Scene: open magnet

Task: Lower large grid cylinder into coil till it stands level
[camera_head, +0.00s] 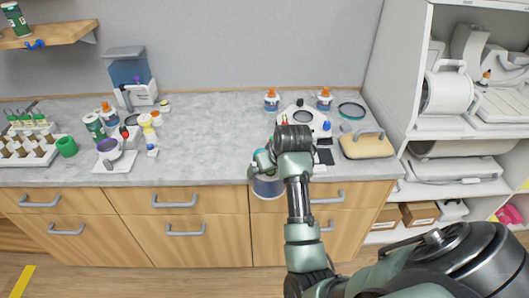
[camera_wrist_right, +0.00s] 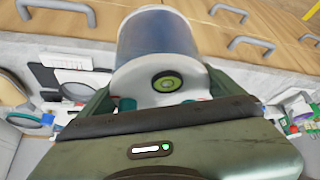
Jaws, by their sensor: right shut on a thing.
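The large grid cylinder (camera_head: 268,188) is a grey-blue drum, held in front of the counter's front edge in the head view. In the right wrist view the cylinder (camera_wrist_right: 158,38) shows a translucent blue-grey wall and a white end with a green-and-black round mark. My right gripper (camera_head: 262,164) is shut on its white end. A white device (camera_head: 303,113) with a dark opening stands on the counter behind my right wrist. It may hold the coil, but my wrist hides part of it and I cannot tell. The cylinder is apart from this device. My left gripper is not in view.
Bottles (camera_head: 271,100) stand behind the device. A teal ring (camera_head: 351,110) and a tan case (camera_head: 366,145) lie to its right. A balance (camera_head: 115,155) and bottles stand further left. The counter (camera_head: 215,140) is clear between them. Drawer handles (camera_head: 174,200) jut out below.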

